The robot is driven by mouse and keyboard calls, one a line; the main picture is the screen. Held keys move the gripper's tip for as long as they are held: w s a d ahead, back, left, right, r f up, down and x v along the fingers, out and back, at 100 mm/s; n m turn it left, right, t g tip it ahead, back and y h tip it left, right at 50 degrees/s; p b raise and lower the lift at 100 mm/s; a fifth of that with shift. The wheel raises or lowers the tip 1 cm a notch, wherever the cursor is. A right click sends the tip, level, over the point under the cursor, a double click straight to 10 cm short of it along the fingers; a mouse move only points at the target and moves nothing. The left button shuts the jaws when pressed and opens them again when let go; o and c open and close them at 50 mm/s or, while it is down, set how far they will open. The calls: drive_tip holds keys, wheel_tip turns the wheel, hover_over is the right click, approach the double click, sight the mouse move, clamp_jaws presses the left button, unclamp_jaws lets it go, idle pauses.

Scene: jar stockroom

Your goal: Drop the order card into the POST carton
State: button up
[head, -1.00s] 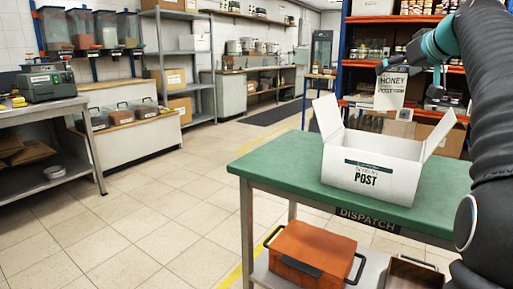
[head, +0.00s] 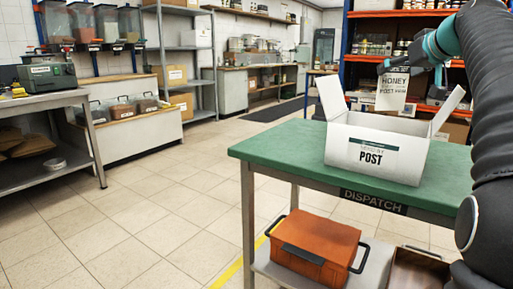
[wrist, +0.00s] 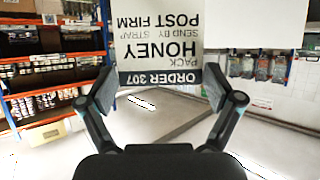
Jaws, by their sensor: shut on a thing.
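The POST carton (head: 345,168) is a white open box standing on the green dispatch table (head: 262,152), with side flaps raised and its POST label facing me. My gripper (head: 410,66) is above and beyond the carton in the head view. It is shut on the white order card (head: 396,94), which hangs down with its lower edge near the carton's far rim in the picture. In the wrist view my gripper (wrist: 160,82) has the order card (wrist: 160,35) between its fingers, its print upside down, reading HONEY and ORDER 307. The carton's inside is hidden.
An orange crate (head: 313,250) and a brown box (head: 418,270) sit on the table's lower shelf. Orange-beamed racking (head: 395,15) with jars stands behind the table. The floor (head: 150,200) to the left is clear.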

drive_tip(key=o, duration=0.5)
drive_tip(key=shift+o, duration=0.2)
drive_tip(key=v, duration=1.2)
drive_tip(key=shift+a, duration=0.1)
